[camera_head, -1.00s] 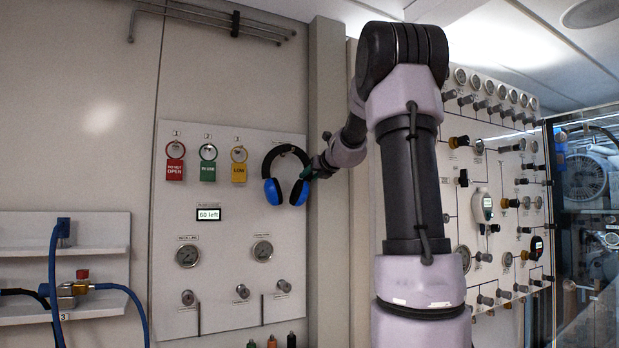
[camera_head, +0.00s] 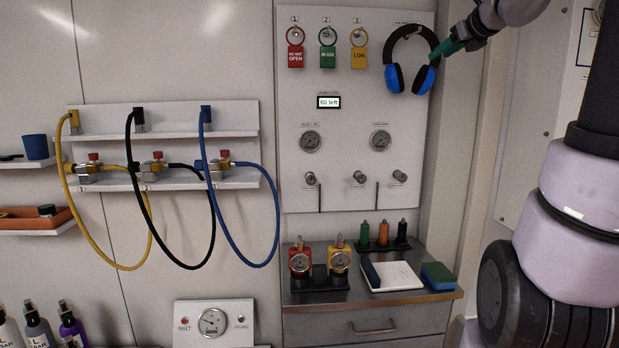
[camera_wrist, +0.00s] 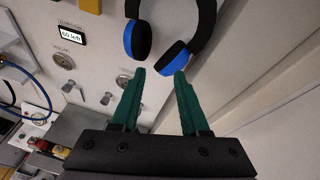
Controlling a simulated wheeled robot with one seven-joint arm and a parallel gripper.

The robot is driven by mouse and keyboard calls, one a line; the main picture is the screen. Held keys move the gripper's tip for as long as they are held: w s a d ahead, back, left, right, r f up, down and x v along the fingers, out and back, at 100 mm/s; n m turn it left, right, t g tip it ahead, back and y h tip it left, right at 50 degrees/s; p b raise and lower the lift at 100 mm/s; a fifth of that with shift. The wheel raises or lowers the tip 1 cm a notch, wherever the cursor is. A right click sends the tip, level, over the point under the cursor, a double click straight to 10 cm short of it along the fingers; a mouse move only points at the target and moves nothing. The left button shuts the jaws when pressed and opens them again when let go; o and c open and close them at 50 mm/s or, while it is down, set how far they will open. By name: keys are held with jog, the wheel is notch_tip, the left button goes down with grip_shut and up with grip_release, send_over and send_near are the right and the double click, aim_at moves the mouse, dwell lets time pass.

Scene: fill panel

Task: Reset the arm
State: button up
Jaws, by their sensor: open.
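My gripper (camera_head: 447,47) is at the upper right of the head view, beside the blue and black headphones (camera_head: 394,78) that hang on the white panel (camera_head: 350,180). In the wrist view, my gripper (camera_wrist: 157,80) has its two green fingers spread apart with nothing between them. The headphones (camera_wrist: 139,40) are just beyond the fingertips there. In the head view a fingertip overlaps the right ear cup's edge; I cannot tell whether they touch.
Red, green and yellow tags (camera_head: 327,57) hang left of the headphones. Yellow, black and blue hoses (camera_head: 277,215) loop from a shelf at left. A steel counter (camera_head: 390,297) below holds gauges, a notepad and a sponge (camera_head: 437,275). A wall corner stands right of the panel.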

jog(key=s+a+f+n+g+y, duration=0.25)
jog(key=s+a+f+n, duration=0.35)
jog(key=s+a+n, duration=0.3)
jog(key=s+a+f+n+g+h, duration=0.1)
jog(key=s+a+f+n+g, duration=0.1)
jog(key=s+f+n, duration=0.5)
jog(key=s+a+f+n+g+h, duration=0.1)
jog(key=s+a+f+n+g, duration=0.1)
jog(key=s+f+n, duration=0.5)
jog(key=s+a+n, duration=0.1)
jog(key=s+n, duration=0.1)
jog(key=n, duration=0.3)
jog(key=shift+g, duration=0.35)
jog(key=shift+a, duration=0.1)
